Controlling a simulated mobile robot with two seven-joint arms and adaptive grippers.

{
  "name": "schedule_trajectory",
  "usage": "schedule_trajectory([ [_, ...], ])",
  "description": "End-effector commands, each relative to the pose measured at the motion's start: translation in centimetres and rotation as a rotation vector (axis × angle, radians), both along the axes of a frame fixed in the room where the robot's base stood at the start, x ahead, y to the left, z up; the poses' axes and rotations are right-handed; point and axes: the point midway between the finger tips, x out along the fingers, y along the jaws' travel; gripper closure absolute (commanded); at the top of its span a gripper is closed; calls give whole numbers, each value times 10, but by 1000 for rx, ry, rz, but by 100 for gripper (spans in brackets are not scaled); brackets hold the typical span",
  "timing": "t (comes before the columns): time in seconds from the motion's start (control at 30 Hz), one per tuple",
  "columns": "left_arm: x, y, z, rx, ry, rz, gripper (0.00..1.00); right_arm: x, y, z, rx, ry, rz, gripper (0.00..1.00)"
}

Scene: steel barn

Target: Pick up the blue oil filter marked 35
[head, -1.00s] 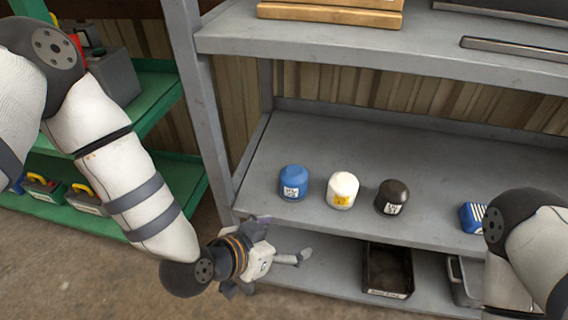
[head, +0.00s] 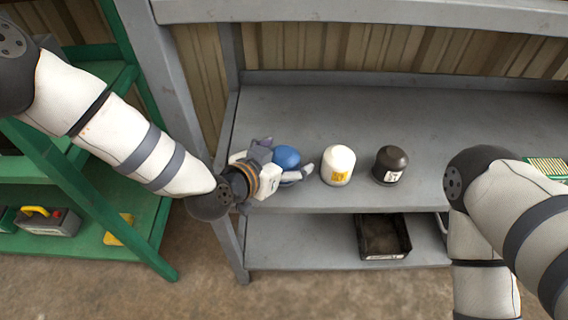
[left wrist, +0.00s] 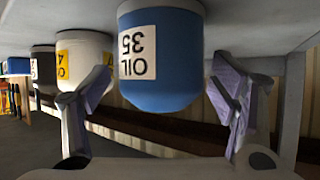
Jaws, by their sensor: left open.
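The blue oil filter (head: 287,155) stands on the grey shelf, partly hidden behind my left gripper in the head view. In the left wrist view the blue filter (left wrist: 160,85) appears upside down and close, with its white label reading OIL 35. My left gripper (head: 284,163) is open, its two fingers at either side of the filter. In the left wrist view there are gaps between the fingers and the filter. My right arm shows at the right of the head view, but its gripper is out of view.
A white filter (head: 338,165) with a yellow label stands right of the blue one, and a dark brown filter (head: 390,165) beyond it. A black bin (head: 382,238) sits on the lower shelf. A grey upright (head: 170,80) and green rack (head: 75,190) stand at the left.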

Motion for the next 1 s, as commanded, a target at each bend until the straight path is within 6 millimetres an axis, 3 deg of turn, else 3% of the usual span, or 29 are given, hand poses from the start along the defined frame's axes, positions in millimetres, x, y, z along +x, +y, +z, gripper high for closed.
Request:
schedule_trajectory([
  [0.17, 0, 0, 1, 0, -1, 1, 21, 0, 0, 0, 0, -1, 0, 60],
  [0.43, 0, 0, 1, 0, 0, 1, 81, 0, 0, 0, 0, -1, 0, 60],
  [0.77, 1, 0, 8, -1, -3, 0, 81, 1, 0, 2, 0, -4, 0, 60],
  [0.93, 1, -1, 41, 0, -10, -1, 81, 6, 0, 9, 0, -20, 0, 60],
  [1.0, -13, -11, 58, 0, -10, -6, 81, 10, 0, 15, 0, -32, 0, 60],
])
